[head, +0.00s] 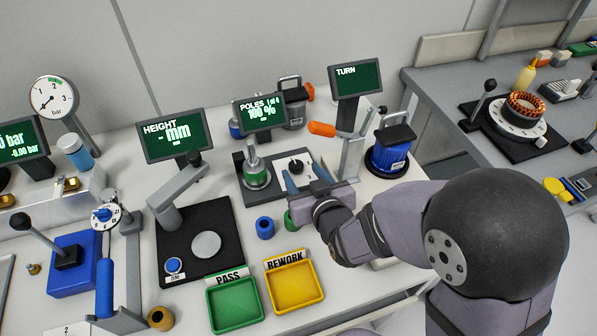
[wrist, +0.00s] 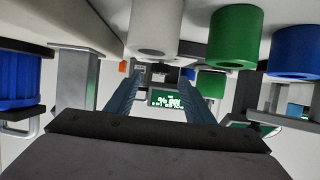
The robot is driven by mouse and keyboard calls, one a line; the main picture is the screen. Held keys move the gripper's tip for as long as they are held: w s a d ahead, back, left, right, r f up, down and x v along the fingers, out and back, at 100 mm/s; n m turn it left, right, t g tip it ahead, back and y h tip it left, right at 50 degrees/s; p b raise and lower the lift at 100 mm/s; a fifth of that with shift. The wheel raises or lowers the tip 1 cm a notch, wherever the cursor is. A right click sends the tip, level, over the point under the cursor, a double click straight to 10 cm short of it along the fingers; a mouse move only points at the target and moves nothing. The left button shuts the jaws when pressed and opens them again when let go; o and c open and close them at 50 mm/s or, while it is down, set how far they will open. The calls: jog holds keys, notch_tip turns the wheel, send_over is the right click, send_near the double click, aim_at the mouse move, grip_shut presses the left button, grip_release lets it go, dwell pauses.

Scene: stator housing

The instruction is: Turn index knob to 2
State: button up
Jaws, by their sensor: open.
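A small black knob (head: 296,168) stands on a white plate at the back middle of the bench in the head view. I cannot read its marks, or tell whether it is the index knob. My gripper (head: 306,178) is open, with its blue-grey fingers pointing toward that plate, close in front of the knob. No contact is clear. In the wrist view, my gripper (wrist: 163,82) has its two fingers apart, with no object clearly held. A second dial (head: 105,215), with a blue centre and numbers on a white face, stands at the left, away from my gripper.
The POLES display (head: 260,114) is behind the plate. A green-topped post (head: 256,172) stands left of the knob. Blue (head: 265,228) and green cylinders stand in front, near my gripper. A blue motor housing (head: 389,158) is at the right. The green (head: 234,304) and yellow (head: 295,283) trays are at the front.

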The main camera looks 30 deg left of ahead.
aim_at(296, 165)
jog(key=shift+x, duration=1.9)
jog(key=c, duration=1)
